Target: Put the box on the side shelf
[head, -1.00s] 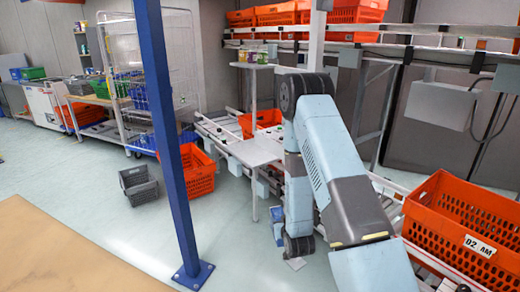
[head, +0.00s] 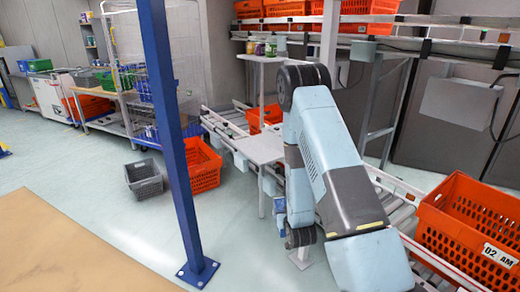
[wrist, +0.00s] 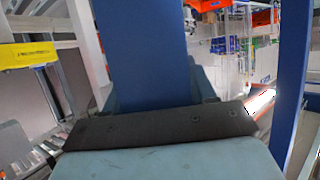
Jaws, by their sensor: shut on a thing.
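The blue box (wrist: 140,50) fills the upper middle of the wrist view, held in my gripper (wrist: 158,98). My gripper is shut on it. In the head view only a small blue part of the box (head: 280,206) shows left of my forearm. My arm hides most of the gripper and box there. The side shelf appears to be the small stand with a flat grey lower top (head: 260,150), just left of and behind the box, and a higher small shelf (head: 262,58) bearing several cans. The lower top looks bare.
A blue post (head: 172,130) stands left of my arm. An orange tote (head: 470,232) sits on the roller conveyor at right. A grey crate (head: 144,180) and an orange tote (head: 203,167) stand on the floor at left. Clear floor lies between the post and the stand.

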